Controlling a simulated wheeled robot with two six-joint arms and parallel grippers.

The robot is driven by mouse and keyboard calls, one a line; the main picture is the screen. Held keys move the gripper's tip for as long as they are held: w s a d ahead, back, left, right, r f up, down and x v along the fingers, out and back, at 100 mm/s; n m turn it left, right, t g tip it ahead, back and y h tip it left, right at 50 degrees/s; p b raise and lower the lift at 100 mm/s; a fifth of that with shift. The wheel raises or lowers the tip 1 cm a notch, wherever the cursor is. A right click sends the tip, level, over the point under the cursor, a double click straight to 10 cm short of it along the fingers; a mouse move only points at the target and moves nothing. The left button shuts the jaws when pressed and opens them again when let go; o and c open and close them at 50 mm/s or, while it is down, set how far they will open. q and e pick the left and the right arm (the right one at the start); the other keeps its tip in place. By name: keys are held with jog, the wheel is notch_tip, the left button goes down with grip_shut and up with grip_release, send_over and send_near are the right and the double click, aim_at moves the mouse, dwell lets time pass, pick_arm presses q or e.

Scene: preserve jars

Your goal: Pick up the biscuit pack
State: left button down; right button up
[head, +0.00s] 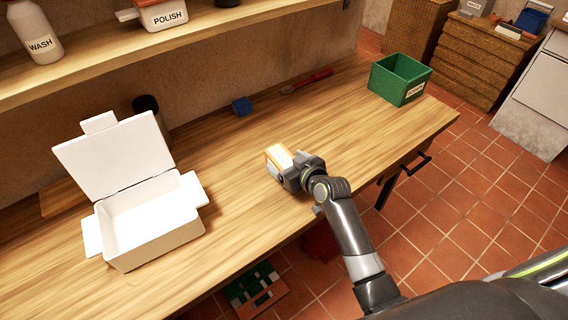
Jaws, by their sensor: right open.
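A small yellow-orange pack with a pale top, which looks like the biscuit pack (278,155), lies on the wooden worktop near its middle. My right gripper (289,168) is open and right at the near side of the pack, with its arm coming in from the lower right. The gripper hides the pack's near end. I cannot tell whether the fingers touch it. My left gripper is not in view.
An open white box (150,225) with raised lid stands at left on the worktop. A green bin (400,80) stands at the far right end. A blue block (242,106) and a red tool (307,81) lie near the wall. A shelf (190,40) overhangs the back left.

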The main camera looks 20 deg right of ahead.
aim_at(287, 162)
jog(key=shift+w+f, duration=0.15)
jog(key=shift+w, duration=0.05)
jog(key=c, duration=1.1)
notch_tip(287, 162, up, 10)
jog(key=shift+r, duration=0.1)
jog(key=shift+c, duration=0.2)
